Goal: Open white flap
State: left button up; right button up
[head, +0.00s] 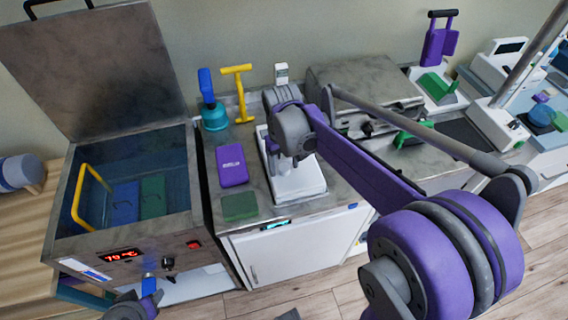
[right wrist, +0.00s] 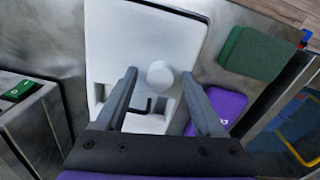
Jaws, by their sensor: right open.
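A white device (head: 298,182) stands on the grey counter below my right wrist. In the right wrist view its pale flat panel (right wrist: 140,40), which looks like the white flap, carries a round white knob (right wrist: 160,74). The panel appears to lie flat. My right gripper (right wrist: 159,76) is open, with one finger on each side of the knob in the picture; I cannot tell whether they touch it. In the head view my right wrist (head: 290,135) hides part of the device. A grey and blue part at the lower left may be my left gripper (head: 133,306); its jaws are unclear.
A purple box (head: 231,165) and a green block (head: 239,206) lie left of the device. Further left stands an open metal water bath (head: 125,240) with a raised lid (head: 100,65).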

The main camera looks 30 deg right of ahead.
grip_shut()
dwell(1.3)
